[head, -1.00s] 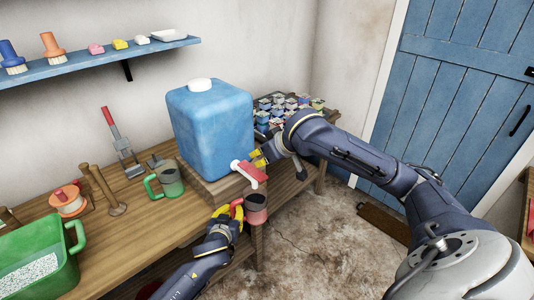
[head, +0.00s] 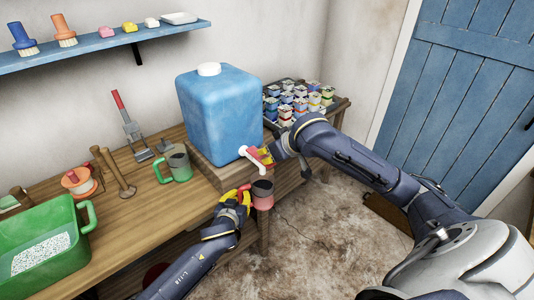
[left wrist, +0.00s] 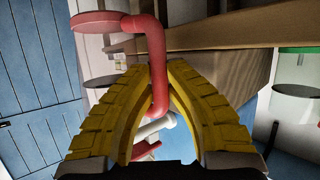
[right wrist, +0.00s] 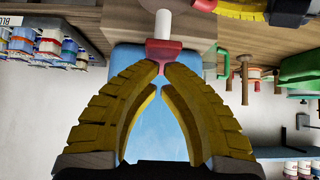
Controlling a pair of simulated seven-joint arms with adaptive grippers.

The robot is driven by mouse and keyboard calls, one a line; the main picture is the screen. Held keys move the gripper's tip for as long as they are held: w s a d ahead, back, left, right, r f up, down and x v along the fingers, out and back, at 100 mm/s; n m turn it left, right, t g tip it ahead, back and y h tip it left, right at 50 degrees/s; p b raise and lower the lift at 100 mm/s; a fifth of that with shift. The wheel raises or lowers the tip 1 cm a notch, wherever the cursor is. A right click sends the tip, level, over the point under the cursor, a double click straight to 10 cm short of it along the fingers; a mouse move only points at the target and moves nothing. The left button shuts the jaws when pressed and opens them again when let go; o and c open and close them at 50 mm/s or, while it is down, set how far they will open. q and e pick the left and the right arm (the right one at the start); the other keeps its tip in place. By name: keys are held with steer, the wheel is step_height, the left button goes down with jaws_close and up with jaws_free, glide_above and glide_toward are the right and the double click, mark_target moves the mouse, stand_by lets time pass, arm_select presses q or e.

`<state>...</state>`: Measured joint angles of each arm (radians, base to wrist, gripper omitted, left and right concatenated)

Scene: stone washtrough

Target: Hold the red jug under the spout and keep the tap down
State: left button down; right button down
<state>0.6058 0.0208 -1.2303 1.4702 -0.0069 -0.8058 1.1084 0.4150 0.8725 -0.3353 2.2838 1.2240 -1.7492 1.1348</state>
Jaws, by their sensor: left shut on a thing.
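The red jug (head: 263,200) looks upright beyond the bench's front edge, its dark mouth just below the white spout (head: 253,165). My left gripper (head: 240,195) is shut on the jug's red handle, which stands between the yellow fingers in the left wrist view (left wrist: 157,75). The tap's red lever (head: 255,155) sits above the spout. My right gripper (head: 267,155) is at the lever. In the right wrist view its fingertips are close together against the red lever (right wrist: 163,50). Whether they grip it or press it, and whether water flows, I cannot tell.
The blue water container (head: 220,110) stands on a wooden block at the bench edge. A green jug (head: 176,167), a green tub (head: 45,235) and wooden tools are left of it. Several small pots (head: 295,100) stand behind my right arm. Open floor lies at the right.

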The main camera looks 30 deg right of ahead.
steer(key=shift+f, duration=0.1)
steer(key=shift+s+f+t, duration=0.15)
steer(key=shift+f+t, duration=0.35)
steer(key=shift+t, duration=0.1)
steer(key=shift+s+f+t, duration=0.15)
steer(key=shift+f+t, duration=0.3)
steer(key=shift+t, duration=0.15)
steer(key=shift+f, duration=0.35)
steer(key=shift+r, duration=0.25)
stand_by(5.2)
steer(key=shift+r, duration=0.55)
